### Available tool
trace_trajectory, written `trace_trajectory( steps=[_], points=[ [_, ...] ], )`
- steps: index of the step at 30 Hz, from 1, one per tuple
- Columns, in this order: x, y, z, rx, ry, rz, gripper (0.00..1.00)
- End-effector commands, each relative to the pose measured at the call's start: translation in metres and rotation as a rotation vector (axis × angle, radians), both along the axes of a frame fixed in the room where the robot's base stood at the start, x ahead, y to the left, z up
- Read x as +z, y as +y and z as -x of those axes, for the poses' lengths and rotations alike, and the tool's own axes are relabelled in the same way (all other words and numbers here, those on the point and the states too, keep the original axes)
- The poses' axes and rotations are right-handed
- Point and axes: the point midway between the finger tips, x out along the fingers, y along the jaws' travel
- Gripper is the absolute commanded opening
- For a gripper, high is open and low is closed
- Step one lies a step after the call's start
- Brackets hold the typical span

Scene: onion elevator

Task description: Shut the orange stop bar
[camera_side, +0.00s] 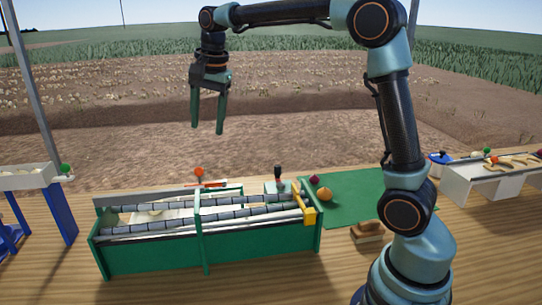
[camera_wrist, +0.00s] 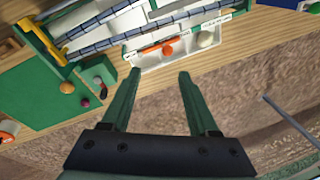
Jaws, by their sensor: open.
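An orange bar (camera_side: 208,184) with a round orange-red knob (camera_side: 199,172) is at the back side of the green-framed roller conveyor (camera_side: 150,258). In the wrist view the orange bar (camera_wrist: 150,49) lies across a white tray-like part beside the rollers. I cannot tell whether it is open or shut. My gripper (camera_side: 208,128) hangs high above the knob, fingers pointing down, open and empty. In the wrist view its fingertips (camera_wrist: 157,72) appear on either side below the bar, touching nothing.
A yellow-orange piece (camera_side: 305,208) sits at the conveyor's right end. A dark-handled lever (camera_side: 278,176) stands near it. A green mat (camera_side: 355,190) holds an onion (camera_side: 324,194). A brown block (camera_side: 367,231) and a white sorting table (camera_side: 470,185) are farther right. The air around my gripper is clear.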

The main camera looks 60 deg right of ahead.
Motion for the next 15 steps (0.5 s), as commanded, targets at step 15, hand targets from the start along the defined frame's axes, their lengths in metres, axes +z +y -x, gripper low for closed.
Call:
trace_trajectory(
  steps=[15],
  points=[
    [-0.039, -0.005, -0.029, -0.168, 0.037, -0.035, 0.60]
  ],
)
